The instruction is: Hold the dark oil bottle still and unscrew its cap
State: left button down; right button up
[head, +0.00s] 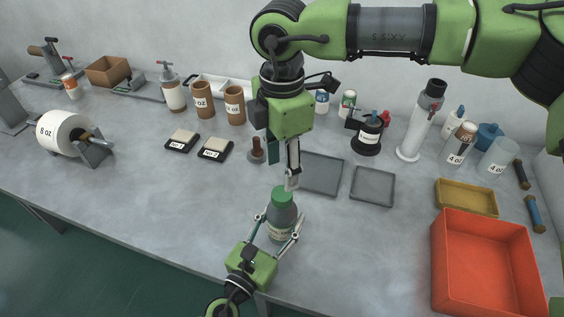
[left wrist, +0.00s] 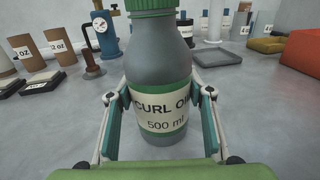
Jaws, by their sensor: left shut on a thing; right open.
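The dark oil bottle (head: 283,222) stands upright on the table near its front edge, with its green cap (head: 282,197) on top. In the left wrist view the grey bottle (left wrist: 161,72) shows a cream "CURL OIL 500 ml" label, and part of the green cap (left wrist: 158,5) shows at the top edge. My left gripper (head: 277,232) is shut on the bottle's body from the front, one finger on each side. My right gripper (head: 291,183) points down just above the cap, open; whether its fingertips touch the cap is not clear.
An orange-red bin (head: 487,225) and a yellow tray (head: 466,197) stand at the right. A dark stamp-like tool (head: 257,150) stands behind my right gripper.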

aim_at(282, 193)
notch_tip(282, 193, down, 8)
jog(key=shift+r, duration=0.1)
dwell(0.4)
